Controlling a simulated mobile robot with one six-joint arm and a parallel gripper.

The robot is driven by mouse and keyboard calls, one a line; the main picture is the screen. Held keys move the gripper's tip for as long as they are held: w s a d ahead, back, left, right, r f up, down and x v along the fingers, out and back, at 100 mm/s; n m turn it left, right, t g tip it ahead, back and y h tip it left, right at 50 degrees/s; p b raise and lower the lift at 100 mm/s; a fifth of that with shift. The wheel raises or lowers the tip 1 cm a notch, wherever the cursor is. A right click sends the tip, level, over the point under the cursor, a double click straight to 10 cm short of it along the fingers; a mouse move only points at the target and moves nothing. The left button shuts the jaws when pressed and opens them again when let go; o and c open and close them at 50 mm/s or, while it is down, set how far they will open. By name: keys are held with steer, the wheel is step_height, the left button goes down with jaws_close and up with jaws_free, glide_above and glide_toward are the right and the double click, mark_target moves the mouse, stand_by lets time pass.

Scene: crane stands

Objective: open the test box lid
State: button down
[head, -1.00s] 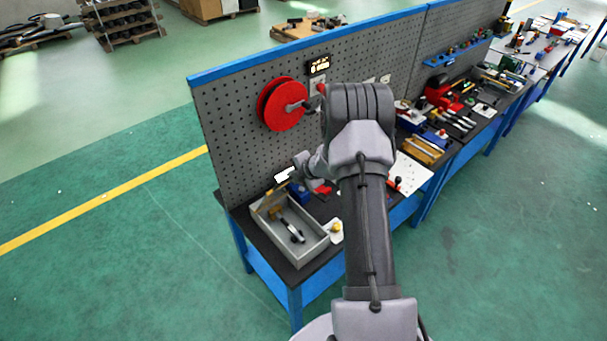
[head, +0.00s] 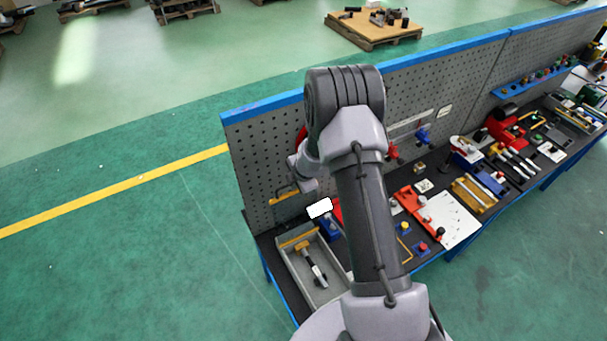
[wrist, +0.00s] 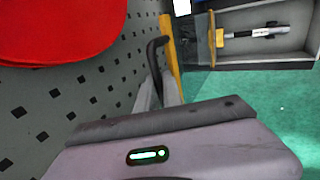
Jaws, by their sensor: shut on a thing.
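The test box (head: 337,300) is a grey open-topped box at the near left end of the bench, with a dark and light tool inside. Its lid looks like a clear pane (wrist: 195,45) with a yellow strip at the box edge and a yellow outer bar (head: 284,194). The lid stands raised from the box's rear edge, close to the pegboard. A black hooked handle (wrist: 153,58) sits beside the outer bar. My gripper (wrist: 160,95) is shut on this handle. The exact contact is partly hidden.
The grey pegboard (head: 258,165) rises right behind the lid and my gripper. A red disc (wrist: 55,30) is close to my gripper. A white plate (head: 320,208) is near the box. Tools crowd the bench to the right; green floor lies open at left.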

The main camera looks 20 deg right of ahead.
steer(key=shift+w+f, duration=0.1)
steer(key=shift+f, duration=0.05)
stand_by(0.3)
steer(key=c, duration=1.5)
jaws_free()
steer(key=v, duration=1.2)
steer(key=shift+w, duration=0.1)
